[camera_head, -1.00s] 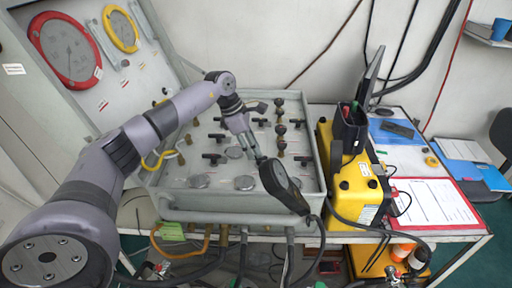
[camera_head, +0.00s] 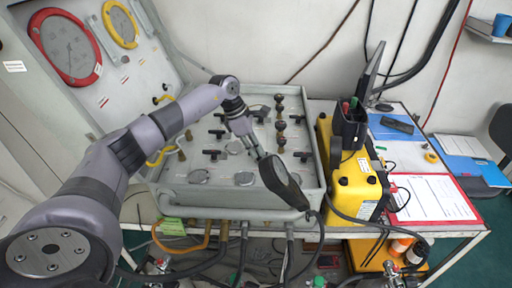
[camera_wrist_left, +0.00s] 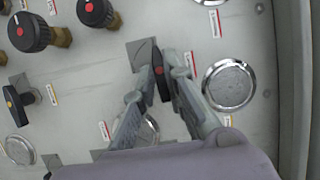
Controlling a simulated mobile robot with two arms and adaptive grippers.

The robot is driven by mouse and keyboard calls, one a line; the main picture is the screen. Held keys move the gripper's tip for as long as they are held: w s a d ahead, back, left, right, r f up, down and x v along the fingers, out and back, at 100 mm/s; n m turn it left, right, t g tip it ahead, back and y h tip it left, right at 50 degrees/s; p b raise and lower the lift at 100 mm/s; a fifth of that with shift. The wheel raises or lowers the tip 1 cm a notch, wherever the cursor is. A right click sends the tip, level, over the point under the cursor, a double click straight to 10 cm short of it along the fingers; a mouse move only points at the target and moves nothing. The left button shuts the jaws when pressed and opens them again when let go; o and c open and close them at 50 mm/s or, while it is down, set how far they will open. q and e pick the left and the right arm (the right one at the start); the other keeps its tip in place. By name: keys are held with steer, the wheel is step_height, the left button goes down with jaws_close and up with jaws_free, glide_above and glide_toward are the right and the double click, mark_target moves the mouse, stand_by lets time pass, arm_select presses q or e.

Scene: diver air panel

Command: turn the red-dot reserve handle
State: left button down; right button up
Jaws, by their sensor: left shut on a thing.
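In the left wrist view, a slim black handle with a red dot (camera_wrist_left: 158,71) stands on the grey panel (camera_wrist_left: 70,85). My left gripper (camera_wrist_left: 162,78) is shut on it, with one finger on each side. In the head view, my left gripper (camera_head: 253,149) reaches down over the panel (camera_head: 170,198), and the handle is too hidden there to make out. A second black handle (camera_wrist_left: 17,103) with an orange dot stands to the left in the wrist view. My right gripper is not in view.
Round black knobs with red dots (camera_wrist_left: 33,32) stand upper left in the wrist view, and a round metal cap (camera_wrist_left: 229,84) is right of my fingers. In the head view, a black corded device (camera_head: 283,182) is close to my gripper. A yellow case (camera_head: 357,188) stands right.

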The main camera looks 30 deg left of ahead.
arm_select(q)
steer(key=shift+n, duration=0.3)
steer(key=n+t, duration=0.1)
steer(key=n, duration=0.1)
steer(key=n+y+b, duration=0.1)
steer(key=n, duration=0.1)
steer(key=shift+s+d+t, duration=0.15)
steer(key=shift+s+t, duration=0.05)
steer(key=shift+t, duration=0.2)
steer(key=n+b, duration=0.1)
steer(key=n, duration=0.1)
steer(key=n+y+b, duration=0.1)
steer(key=n, duration=0.1)
steer(key=shift+d+y, duration=0.2)
steer(key=shift+y, duration=0.1)
steer(key=n+b, duration=0.1)
steer(key=n+y+b, duration=0.1)
steer(key=n, duration=0.1)
steer(key=n+y+b, duration=0.1)
steer(key=n, duration=0.1)
steer(key=shift+d, duration=0.25)
steer(key=shift+d+n+y+b, duration=0.1)
steer(key=shift+n+y+b, duration=0.65)
steer(key=shift+n, duration=0.95)
steer(key=shift+r, duration=0.1)
steer(key=c, duration=1.7)
jaws_free()
steer(key=shift+o, duration=0.2)
